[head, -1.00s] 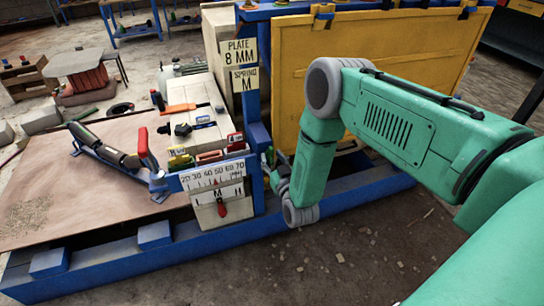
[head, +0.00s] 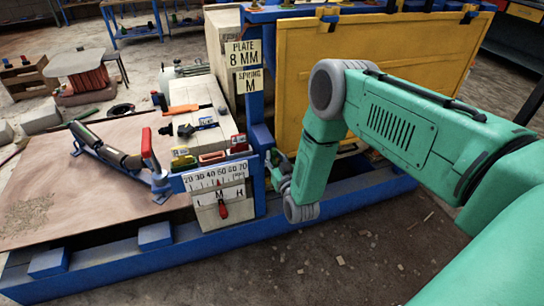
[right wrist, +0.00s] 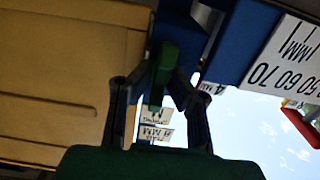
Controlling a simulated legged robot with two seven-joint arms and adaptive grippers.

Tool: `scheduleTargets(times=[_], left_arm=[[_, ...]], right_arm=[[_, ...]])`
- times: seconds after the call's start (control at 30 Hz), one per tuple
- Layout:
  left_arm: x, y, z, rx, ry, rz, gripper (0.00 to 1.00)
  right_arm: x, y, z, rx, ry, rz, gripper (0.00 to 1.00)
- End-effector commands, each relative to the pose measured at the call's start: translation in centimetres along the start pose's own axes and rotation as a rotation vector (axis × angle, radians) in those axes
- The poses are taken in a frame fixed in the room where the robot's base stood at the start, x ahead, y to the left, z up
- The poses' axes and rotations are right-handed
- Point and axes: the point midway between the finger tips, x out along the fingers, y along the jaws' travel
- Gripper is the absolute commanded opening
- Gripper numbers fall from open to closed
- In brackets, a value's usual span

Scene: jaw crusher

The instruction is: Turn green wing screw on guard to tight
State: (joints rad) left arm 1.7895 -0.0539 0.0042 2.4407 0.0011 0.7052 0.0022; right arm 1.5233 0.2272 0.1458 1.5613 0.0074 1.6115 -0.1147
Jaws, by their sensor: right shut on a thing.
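The guard is a large yellow panel (head: 385,70) in the blue crusher frame. It fills the left of the right wrist view (right wrist: 50,75). The green wing screw (right wrist: 164,62) shows in the right wrist view against a blue post, between the fingers of my right gripper (right wrist: 160,95). That gripper is shut on the screw. In the head view my right gripper (head: 276,166) is small beside the blue post at the guard's lower left, partly covered by my wrist. The screw cannot be made out clearly there. My left gripper is not in view.
A white scale plate (head: 215,178) with a red pointer is left of the gripper. Signs reading PLATE 8 MM (head: 244,54) and SPRING M hang above. A red-handled lever (head: 150,148) stands on the brown table (head: 60,215). The floor in front of the blue base is mostly clear.

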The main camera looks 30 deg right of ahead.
Motion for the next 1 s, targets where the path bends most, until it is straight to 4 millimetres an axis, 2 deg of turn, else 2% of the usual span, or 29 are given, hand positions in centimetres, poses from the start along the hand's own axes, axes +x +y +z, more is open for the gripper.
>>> scheduleTargets(times=[0.37,1.0], left_arm=[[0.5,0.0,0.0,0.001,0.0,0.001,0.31],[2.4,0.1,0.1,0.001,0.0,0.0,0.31]], right_arm=[[0.0,-0.1,0.0,0.22,0.003,-0.001,0.0],[0.1,0.4,0.3,0.828,0.002,0.0,0.0]])
